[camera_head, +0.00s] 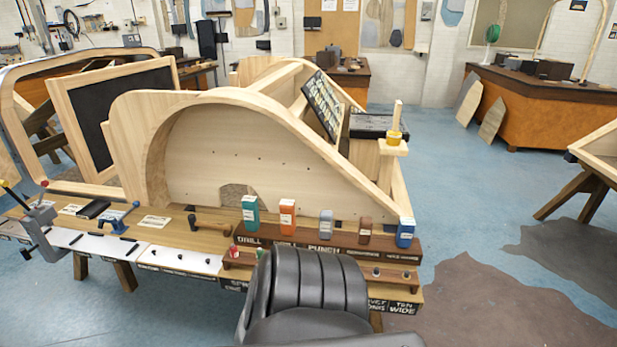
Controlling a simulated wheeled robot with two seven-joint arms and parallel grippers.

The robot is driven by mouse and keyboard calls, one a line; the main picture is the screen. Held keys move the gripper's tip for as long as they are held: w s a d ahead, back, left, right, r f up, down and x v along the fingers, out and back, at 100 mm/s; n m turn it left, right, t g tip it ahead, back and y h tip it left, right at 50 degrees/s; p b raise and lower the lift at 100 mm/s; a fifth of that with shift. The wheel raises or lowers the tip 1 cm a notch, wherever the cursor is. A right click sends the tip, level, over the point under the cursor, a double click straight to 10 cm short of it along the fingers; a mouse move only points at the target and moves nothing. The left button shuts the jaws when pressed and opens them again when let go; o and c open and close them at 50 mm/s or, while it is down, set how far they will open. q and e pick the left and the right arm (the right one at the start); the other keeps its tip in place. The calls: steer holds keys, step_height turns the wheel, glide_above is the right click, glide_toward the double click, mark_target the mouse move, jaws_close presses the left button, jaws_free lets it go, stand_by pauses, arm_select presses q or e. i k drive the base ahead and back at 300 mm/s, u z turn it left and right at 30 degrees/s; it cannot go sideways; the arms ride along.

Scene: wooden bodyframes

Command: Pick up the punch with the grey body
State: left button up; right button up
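The punch with the grey body (326,225) stands upright on a dark brown rack (285,243) at the front of the workbench, near the middle of the camera_head view. It has a pale label and is the middle one of a row. A teal-bodied tool (250,212) and an orange-bodied tool (287,216) stand to its left. A brown-bodied tool (364,231) and a blue-bodied tool (405,233) stand to its right. The word PUNCH shows on the rack front near the grey one. Neither of my grippers is in view.
A large wooden bodyframe (215,150) rises close behind the row. A grey clamp-like tool with levers (42,232) stands at left.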

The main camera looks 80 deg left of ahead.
mark_target(326, 217)
steer(key=u, duration=1)
steer(key=i, duration=0.85)
steer(key=u, duration=0.9)
